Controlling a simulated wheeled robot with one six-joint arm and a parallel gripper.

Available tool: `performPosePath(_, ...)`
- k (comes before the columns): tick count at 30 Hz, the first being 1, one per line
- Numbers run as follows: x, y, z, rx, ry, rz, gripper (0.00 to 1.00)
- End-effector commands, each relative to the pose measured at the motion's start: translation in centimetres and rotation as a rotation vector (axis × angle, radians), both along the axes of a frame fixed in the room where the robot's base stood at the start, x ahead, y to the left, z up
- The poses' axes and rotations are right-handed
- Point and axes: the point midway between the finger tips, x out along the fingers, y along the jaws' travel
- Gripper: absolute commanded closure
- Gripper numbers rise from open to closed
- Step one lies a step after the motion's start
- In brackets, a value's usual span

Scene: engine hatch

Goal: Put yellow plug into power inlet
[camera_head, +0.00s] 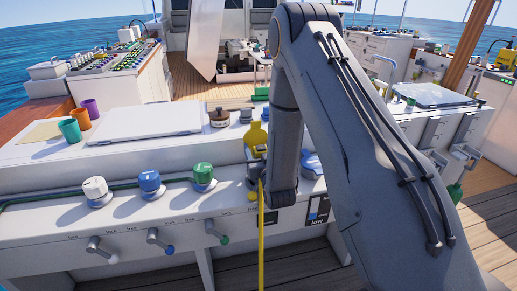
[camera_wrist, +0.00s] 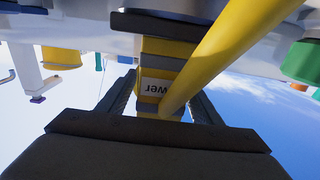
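The yellow plug (camera_wrist: 168,62), with grey bands and a white label, is between the two dark fingers of my gripper (camera_wrist: 163,92) in the wrist view. The fingers appear shut on its sides. A thick yellow cable (camera_wrist: 225,48) crosses in front of it. The plug's far end meets a dark flat part (camera_wrist: 160,23), which may be the power inlet; I cannot tell how deep it sits. In the head view my arm hides most of the gripper and plug. The yellow cable (camera_head: 261,240) hangs down the front of the console there. A yellow upright part (camera_head: 257,136) stands just behind the gripper.
White, blue and green knobs (camera_head: 150,182) stand on the console ledge to the left, above several levers (camera_head: 160,240). A white hatch lid (camera_head: 145,118) and colored cups (camera_head: 70,130) lie behind. A blue-capped part (camera_head: 312,163) is close to the right of my wrist.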

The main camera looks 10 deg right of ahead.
Motion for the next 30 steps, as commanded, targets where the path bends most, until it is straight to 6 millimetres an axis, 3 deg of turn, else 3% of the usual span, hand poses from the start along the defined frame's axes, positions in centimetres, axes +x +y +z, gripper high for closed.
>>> performPosePath(8,-0.6,0.0,0.0,0.0,0.001,0.0,0.41)
performPosePath(21,-6.9,0.0,-0.1,0.0,0.002,0.0,0.41)
performPosePath(30,-7.8,0.0,0.0,0.0,0.0,0.0,0.41)
